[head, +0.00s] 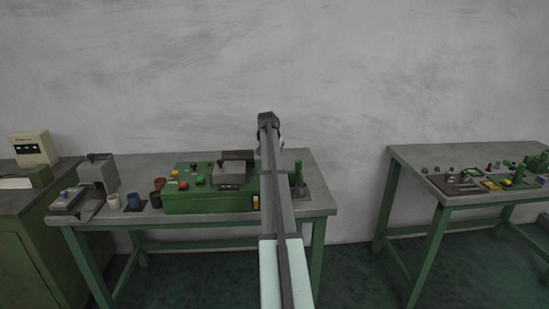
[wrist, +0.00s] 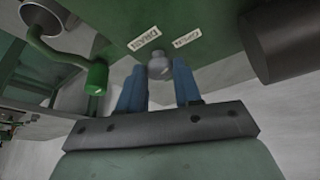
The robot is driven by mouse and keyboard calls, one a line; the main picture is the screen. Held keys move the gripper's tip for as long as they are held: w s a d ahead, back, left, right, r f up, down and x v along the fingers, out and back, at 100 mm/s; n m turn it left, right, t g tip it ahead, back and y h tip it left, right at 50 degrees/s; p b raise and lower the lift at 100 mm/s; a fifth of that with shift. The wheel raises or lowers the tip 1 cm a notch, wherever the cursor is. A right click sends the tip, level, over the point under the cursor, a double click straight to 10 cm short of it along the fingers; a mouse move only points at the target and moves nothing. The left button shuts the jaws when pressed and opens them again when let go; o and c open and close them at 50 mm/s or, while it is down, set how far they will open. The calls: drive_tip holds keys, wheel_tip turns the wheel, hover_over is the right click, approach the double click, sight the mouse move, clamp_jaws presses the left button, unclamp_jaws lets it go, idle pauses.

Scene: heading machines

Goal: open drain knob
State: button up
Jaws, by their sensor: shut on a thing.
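In the wrist view my gripper (wrist: 159,77) has two blue fingers, one on each side of a small grey rounded knob (wrist: 159,62), and is shut on it. The knob sits on a green surface (wrist: 215,25), beside two small white labels (wrist: 144,39); one seems to read DRAIN. In the head view the green machine (head: 208,203) stands on the left workbench. My arm reaches over the machine's right part there and hides my gripper and the knob.
A green-tipped pipe (wrist: 97,76) lies left of my fingers in the wrist view, and a dark cylinder (wrist: 285,40) lies to the right. The left workbench (head: 320,205) also bears cups and a grey device (head: 98,172). A second workbench (head: 410,155) stands apart at right.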

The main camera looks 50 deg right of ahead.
drive_tip(key=shift+w+m+g, duration=0.15)
drive_tip(key=shift+m+g, duration=0.65)
drive_tip(key=shift+m, duration=1.1)
drive_tip(key=o, duration=1)
drive_tip(key=shift+o, duration=0.2)
drive_tip(key=v, duration=1.4)
drive_tip(key=shift+a+f, duration=0.1)
drive_tip(key=shift+f, duration=0.05)
